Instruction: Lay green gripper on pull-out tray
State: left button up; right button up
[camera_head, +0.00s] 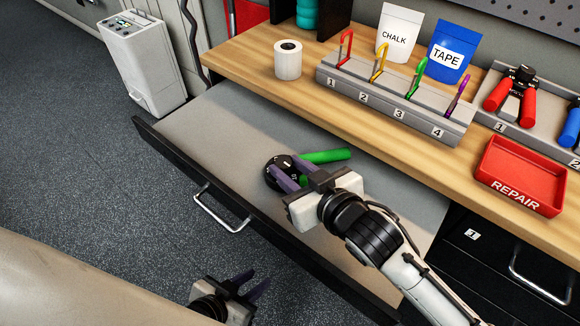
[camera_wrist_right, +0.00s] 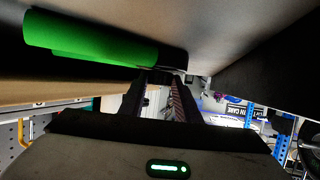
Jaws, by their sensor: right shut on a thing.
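The green gripper is a hand grip with bright green handles (camera_head: 326,156) and a round black head. It is at the middle of the grey pull-out tray (camera_head: 225,125); I cannot tell whether it fully rests on it. My right gripper (camera_head: 286,174) is shut on it near the black head, and its fingers hide part of it. In the right wrist view one green handle (camera_wrist_right: 90,40) shows at the upper left, beside the fingers (camera_wrist_right: 158,85). My left gripper (camera_head: 258,284) is open and empty, low in the head view, in front of the tray.
On the wooden bench (camera_head: 240,58) behind the tray stand a white tape roll (camera_head: 288,60), a numbered carabiner rack (camera_head: 390,105) and a red REPAIR bin (camera_head: 520,175). The drawer's metal handle (camera_head: 220,212) juts out in front. The tray's left part is clear.

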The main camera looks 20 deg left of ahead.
jog(key=o, duration=1.1)
jog(key=shift+o, duration=0.2)
jog(key=shift+r, duration=0.1)
jog(key=shift+s+d+r, duration=0.1)
jog(key=shift+s+d, duration=0.05)
jog(key=v, duration=1.1)
jog(key=shift+s+d+p, duration=0.2)
jog(key=shift+d+p, duration=0.05)
jog(key=shift+p, duration=0.1)
